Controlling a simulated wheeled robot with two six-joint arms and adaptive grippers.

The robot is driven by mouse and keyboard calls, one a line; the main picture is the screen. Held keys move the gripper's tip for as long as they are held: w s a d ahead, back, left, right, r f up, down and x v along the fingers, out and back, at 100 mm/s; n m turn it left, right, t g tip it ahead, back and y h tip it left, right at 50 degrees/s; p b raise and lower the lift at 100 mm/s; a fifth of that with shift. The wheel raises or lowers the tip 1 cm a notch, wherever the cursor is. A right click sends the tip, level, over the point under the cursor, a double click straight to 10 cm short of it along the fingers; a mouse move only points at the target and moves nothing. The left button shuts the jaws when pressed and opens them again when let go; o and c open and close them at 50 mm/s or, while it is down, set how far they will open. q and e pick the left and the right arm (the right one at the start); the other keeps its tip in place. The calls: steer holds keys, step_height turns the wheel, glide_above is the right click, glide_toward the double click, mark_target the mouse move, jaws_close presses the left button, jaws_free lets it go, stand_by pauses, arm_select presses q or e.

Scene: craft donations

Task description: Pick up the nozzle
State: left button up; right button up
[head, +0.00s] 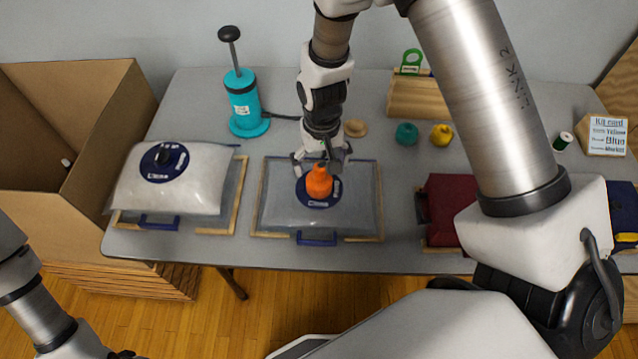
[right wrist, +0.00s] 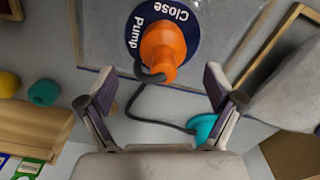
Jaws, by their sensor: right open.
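The orange nozzle (head: 319,182) stands on the round blue valve label of the middle clear bag (head: 280,215). In the right wrist view the nozzle (right wrist: 160,52) sits beyond my fingertips, on the blue disc marked "Close" and "Pump" (right wrist: 190,28). A dark hose runs from it to the teal pump (head: 243,105). My right gripper (head: 319,160) is open just above and behind the nozzle; its fingers (right wrist: 160,88) are spread to either side and do not appear to touch it. My left arm enters at lower left, with its gripper out of view.
A second bag (head: 190,185) with a capped valve lies left. A dark red bag (head: 448,200) lies right. Teal (head: 406,134) and yellow (head: 441,134) pieces, a wooden rack (head: 418,100) and a kit card (head: 607,135) stand behind. A cardboard box (head: 35,215) is beside the table.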

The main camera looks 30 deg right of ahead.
mark_target(319, 178)
steer(key=f, duration=0.3)
steer(key=f+p, duration=0.1)
steer(key=f, duration=0.2)
steer(key=shift+w+a+f, duration=0.15)
steer(key=shift+w, duration=0.05)
steer(key=c, duration=1.1)
